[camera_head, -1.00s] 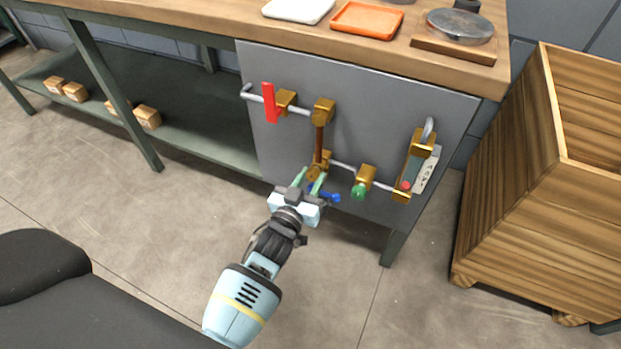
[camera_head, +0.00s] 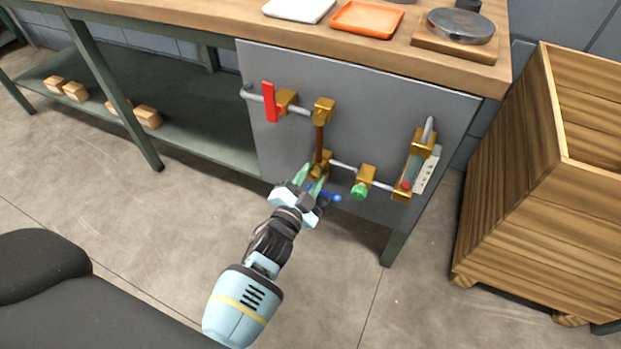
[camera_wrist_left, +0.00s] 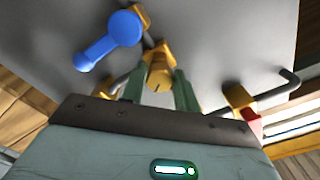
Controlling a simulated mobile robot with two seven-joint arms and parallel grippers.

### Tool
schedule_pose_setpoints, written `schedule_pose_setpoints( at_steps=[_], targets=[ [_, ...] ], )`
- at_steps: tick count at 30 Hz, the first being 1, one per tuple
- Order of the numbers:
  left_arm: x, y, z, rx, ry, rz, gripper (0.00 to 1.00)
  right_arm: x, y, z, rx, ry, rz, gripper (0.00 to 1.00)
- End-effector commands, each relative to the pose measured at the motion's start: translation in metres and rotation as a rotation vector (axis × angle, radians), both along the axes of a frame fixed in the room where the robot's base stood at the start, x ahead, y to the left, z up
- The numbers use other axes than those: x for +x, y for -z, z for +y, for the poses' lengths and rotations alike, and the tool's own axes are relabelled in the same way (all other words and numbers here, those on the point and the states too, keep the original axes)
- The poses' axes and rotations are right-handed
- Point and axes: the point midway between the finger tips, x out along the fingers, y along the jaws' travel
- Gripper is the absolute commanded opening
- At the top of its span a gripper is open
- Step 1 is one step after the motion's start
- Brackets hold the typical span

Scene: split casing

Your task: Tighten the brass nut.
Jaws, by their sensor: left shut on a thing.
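The brass nut (camera_wrist_left: 158,75) shows in the left wrist view between my gripper's two green fingers, with a dark line on its face. In the head view it sits at the lower brass fitting (camera_head: 320,163), below the copper-brown vertical pipe, largely hidden by the fingers. My left gripper (camera_head: 311,177) is shut on the nut; its fingers also show in the left wrist view (camera_wrist_left: 158,88). My right gripper is in neither view.
A blue lever (camera_head: 328,195) is close beside my left gripper, large in the wrist view (camera_wrist_left: 110,42). On the grey panel (camera_head: 360,115) are a red lever (camera_head: 269,101), a green knob (camera_head: 358,191) and a tube gauge (camera_head: 413,165). A wooden crate (camera_head: 520,210) stands right.

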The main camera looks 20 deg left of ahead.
Motion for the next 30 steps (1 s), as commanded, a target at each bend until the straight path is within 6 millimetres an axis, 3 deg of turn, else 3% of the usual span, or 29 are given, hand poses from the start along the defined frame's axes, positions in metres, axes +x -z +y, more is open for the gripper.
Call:
schedule_pose_setpoints(
  at_steps=[15, 30],
  targets=[
    [-0.001, 0.001, 0.000, 0.490, 0.001, -0.015, 0.08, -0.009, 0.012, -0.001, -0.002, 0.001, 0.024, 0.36],
    [-0.001, 0.001, 0.001, 0.967, 0.002, -0.031, 0.08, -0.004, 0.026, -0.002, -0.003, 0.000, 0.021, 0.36]
  ],
)
